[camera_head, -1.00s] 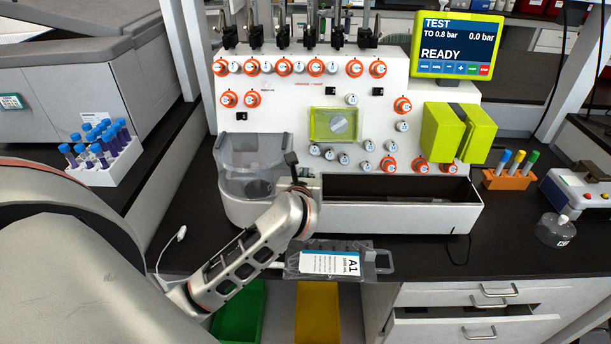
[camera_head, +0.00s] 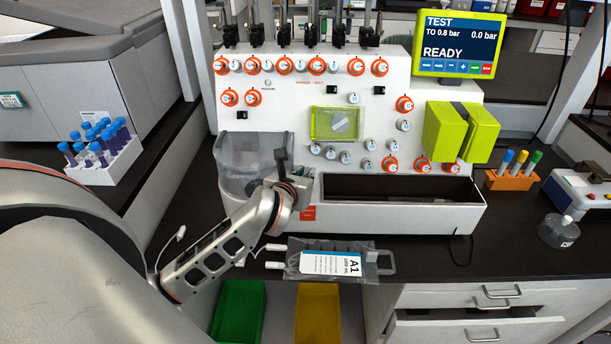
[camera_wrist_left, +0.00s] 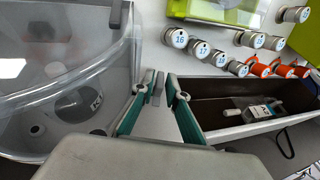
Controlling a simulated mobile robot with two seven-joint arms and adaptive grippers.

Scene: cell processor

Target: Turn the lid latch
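The white cell processor (camera_head: 385,110) stands on the dark bench. Its clear round chamber with a clear lid (camera_head: 250,150) is at its front left, also large at the left of the wrist view (camera_wrist_left: 60,75). My left gripper (camera_head: 303,180) is at the chamber's right side, mostly hidden by its own wrist in the head view. In the wrist view its two teal-padded fingers (camera_wrist_left: 160,88) are apart, beside the lid's right edge. A small grey upright tab (camera_wrist_left: 157,90), possibly the lid latch, shows between the fingertips; contact cannot be told. My right gripper is out of view.
An open trough (camera_head: 400,188) lies right of the gripper. A clear bag labelled A1 (camera_head: 330,263) lies at the bench's front edge. A tube rack (camera_head: 105,160) stands at left.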

